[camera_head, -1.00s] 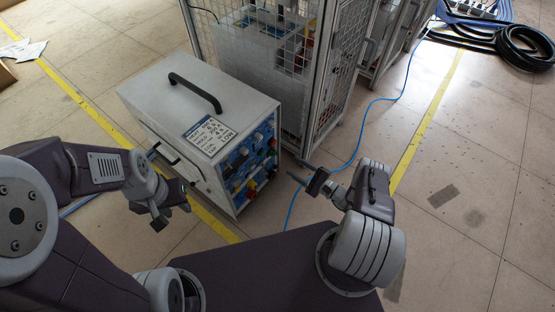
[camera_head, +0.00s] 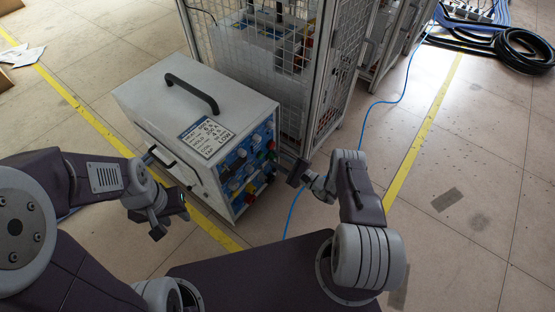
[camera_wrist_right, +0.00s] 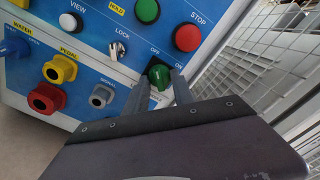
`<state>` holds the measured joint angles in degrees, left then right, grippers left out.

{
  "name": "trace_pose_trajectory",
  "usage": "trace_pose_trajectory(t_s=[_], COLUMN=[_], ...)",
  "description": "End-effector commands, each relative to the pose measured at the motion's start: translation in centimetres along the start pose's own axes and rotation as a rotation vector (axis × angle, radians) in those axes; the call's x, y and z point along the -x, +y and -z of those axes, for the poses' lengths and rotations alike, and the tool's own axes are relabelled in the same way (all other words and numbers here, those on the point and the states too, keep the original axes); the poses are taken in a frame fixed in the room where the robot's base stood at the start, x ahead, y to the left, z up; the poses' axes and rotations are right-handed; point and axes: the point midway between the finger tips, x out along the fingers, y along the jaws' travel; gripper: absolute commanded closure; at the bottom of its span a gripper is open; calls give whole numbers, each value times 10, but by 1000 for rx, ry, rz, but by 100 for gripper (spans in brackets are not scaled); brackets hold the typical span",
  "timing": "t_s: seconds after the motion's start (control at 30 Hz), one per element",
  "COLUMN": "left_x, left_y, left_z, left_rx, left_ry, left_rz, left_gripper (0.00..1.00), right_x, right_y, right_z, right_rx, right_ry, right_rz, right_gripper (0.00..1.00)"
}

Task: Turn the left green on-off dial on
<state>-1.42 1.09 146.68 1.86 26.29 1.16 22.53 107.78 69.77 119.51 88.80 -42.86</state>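The green dial (camera_wrist_right: 159,75) sits on the blue front panel of the heater box, below ON and OFF labels in the right wrist view. It looks upright there, its setting hard to tell. My right gripper (camera_wrist_right: 160,84) is open, with one finger on each side of the dial in the picture; I cannot tell whether they touch it. In the head view the right gripper (camera_head: 289,170) is at the panel's right edge. My left gripper (camera_head: 168,222) hangs in front of the box's left side, away from the panel; its opening is unclear.
A green button (camera_wrist_right: 147,11), a red STOP button (camera_wrist_right: 187,37), a lock switch (camera_wrist_right: 117,50) and coloured connectors (camera_wrist_right: 60,69) surround the dial. A wire mesh cage (camera_head: 335,70) stands close behind the box. A blue cable (camera_head: 370,118) runs across the floor on the right.

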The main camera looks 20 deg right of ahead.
Motion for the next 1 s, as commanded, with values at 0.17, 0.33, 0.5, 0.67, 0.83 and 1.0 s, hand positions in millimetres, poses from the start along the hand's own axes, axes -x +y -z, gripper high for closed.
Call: trace_pose_trajectory(t_s=[0.17, 0.33, 0.5, 0.67, 0.83, 1.0], left_x=[0, -1, -4, -7, -10, -13], left_y=[0, 0, 0, 0, 0, 0], left_z=[0, 0, 0, -1, -1, -1], left_rx=[0, 0, 0, 0, 0, 0], left_ry=[0, 0, 0, 0, 0, 0], left_rz=[0, 0, 0, 0, 0, 0], left_gripper=[64, 64, 64, 64, 64, 64], right_x=[0, 0, 0, 0, 0, 0], right_y=[0, 1, 1, 2, 3, 3], right_z=[0, 0, 1, 1, 1, 1], right_rx=[-4, -42, -137, -275, -437, -599], right_ry=[0, 0, 0, 0, 1, 1], right_rz=[0, -1, 0, -1, -1, -1], right_gripper=[100, 100, 100, 100, 100, 100])
